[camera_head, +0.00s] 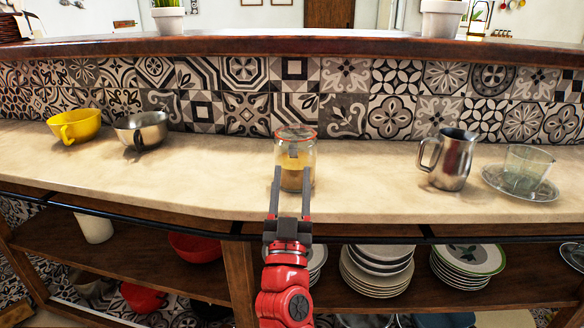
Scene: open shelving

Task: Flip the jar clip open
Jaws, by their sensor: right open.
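A glass jar (308,158) with a red-rimmed lid stands upright on the counter in the middle of the view. It holds something yellow-brown. A grey clip (292,149) shows on its near side, just under the lid. My right gripper (290,172) reaches in from below, with its two fingers apart in front of the jar, one near each side. I cannot tell whether the fingers touch the jar. They hide part of its lower front. The lid looks closed. My left gripper is not in view.
A yellow cup (77,126) and a metal cup (141,130) stand at the left. A metal pitcher (452,160) and a glass on a saucer (525,172) stand at the right. Counter (225,170) beside the jar is clear. Shelves below hold plates (377,270).

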